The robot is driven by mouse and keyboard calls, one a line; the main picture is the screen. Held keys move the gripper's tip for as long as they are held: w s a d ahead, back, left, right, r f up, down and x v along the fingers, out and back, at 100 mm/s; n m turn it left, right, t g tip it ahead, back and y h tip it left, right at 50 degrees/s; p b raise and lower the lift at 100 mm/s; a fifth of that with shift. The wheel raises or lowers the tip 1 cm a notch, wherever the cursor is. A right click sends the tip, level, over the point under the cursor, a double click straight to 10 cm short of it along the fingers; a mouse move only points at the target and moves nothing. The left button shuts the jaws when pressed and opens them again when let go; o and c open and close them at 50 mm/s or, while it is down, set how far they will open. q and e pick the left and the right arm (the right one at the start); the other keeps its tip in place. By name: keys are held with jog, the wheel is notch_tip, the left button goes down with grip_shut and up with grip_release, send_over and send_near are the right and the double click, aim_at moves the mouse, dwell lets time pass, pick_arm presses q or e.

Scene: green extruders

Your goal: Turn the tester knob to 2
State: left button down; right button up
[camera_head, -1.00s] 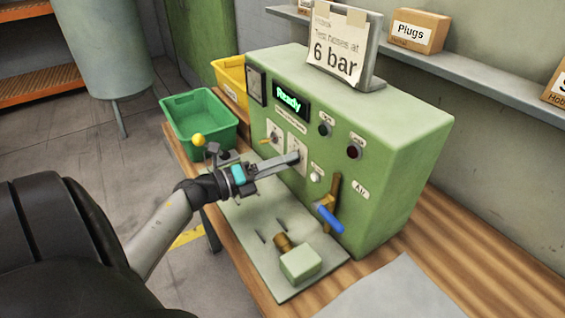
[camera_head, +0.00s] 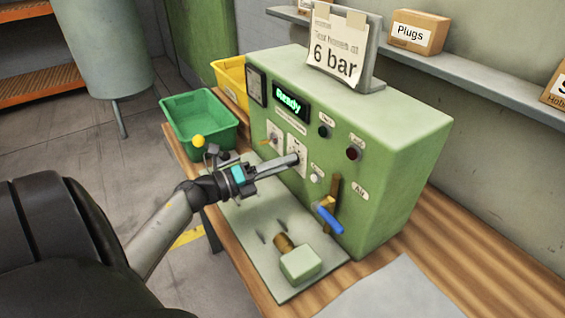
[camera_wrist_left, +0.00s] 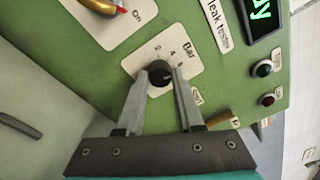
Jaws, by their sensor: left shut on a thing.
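The green tester (camera_head: 340,150) stands on the wooden bench, and its display (camera_head: 290,105) glows green with "Ready". My left gripper (camera_head: 295,159) reaches the tester's front panel at the white Bar plate. In the left wrist view, the black Bar knob (camera_wrist_left: 160,76) sits between the fingertips of my left gripper (camera_wrist_left: 160,82), which are shut on it. Scale marks show above the knob, a 4 and a 6 among them, but the knob's pointer cannot be made out. In the head view the fingers hide the knob. My right gripper is not in view.
An orange-yellow switch (camera_wrist_left: 104,6) on the On plate sits beside the Bar plate. A blue-handled air lever (camera_head: 329,219) and a fixture plate with a pale green block (camera_head: 300,264) are close by. A green bin (camera_head: 200,123) stands at the left.

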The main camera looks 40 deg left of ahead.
pick_arm(q)
jog(key=shift+n+t+y+p, duration=0.3)
jog(key=shift+n+p, duration=1.7)
jog(key=shift+n, duration=2)
jog(key=shift+n+t+y+p, duration=0.1)
jog(key=shift+n+t+p, duration=0.3)
jog(key=shift+n+p, duration=2.6)
jog(key=shift+n+b, duration=1)
jog(key=shift+n, duration=0.3)
jog(key=shift+d, duration=0.1)
jog(key=c, duration=0.5)
grip_release()
jog(key=shift+c, duration=0.2)
jog(key=v, duration=1.5)
jog(key=shift+s+b, duration=0.15)
jog(key=shift+b, duration=0.15)
